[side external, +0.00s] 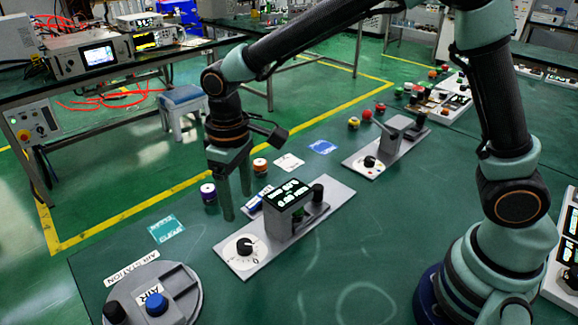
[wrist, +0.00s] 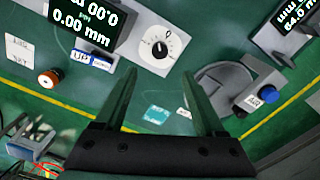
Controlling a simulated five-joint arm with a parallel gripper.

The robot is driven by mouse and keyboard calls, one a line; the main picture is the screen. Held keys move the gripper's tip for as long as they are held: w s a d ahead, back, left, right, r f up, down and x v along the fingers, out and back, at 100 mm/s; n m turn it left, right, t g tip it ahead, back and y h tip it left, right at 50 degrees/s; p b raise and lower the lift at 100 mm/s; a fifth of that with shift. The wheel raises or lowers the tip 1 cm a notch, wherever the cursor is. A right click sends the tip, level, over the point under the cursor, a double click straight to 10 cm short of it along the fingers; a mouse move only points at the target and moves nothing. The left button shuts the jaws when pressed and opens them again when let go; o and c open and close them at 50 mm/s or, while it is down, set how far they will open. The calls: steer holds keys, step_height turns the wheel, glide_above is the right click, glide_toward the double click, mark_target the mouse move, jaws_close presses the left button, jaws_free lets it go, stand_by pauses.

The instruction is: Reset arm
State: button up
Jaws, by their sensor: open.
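My gripper (side external: 236,190) is open and empty, its two green fingers pointing down over the green table behind the grey device. In the wrist view my gripper (wrist: 165,100) shows its fingers spread apart with nothing between them. The grey device (side external: 230,262) has a lit display (side external: 287,194) and a white dial with a black knob (side external: 244,246). The wrist view shows the display (wrist: 85,22) reading 0.00 mm and the dial (wrist: 160,46). A purple-and-white knob (side external: 208,192) is just left of the fingers, and an orange-topped button (side external: 260,166) is just right of them.
The round air station (side external: 180,300) with a blue knob (side external: 156,304) is at the front left. A second grey device (side external: 388,140) stands at the back right near red and yellow buttons (side external: 367,115). A cyan label (side external: 166,228) lies flat. The table front centre is bare.

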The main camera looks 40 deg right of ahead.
steer(key=s+d+r+m+t, duration=0.2)
steer(key=s+d+r, duration=0.3)
steer(key=d, duration=0.4)
steer(key=s+d+r+m+t, duration=0.3)
steer(key=s+d+r, duration=0.2)
steer(key=d, duration=0.5)
steer(key=shift+s+r+t, duration=0.2)
steer(key=shift+r+t, duration=0.1)
steer(key=shift+r, duration=0.3)
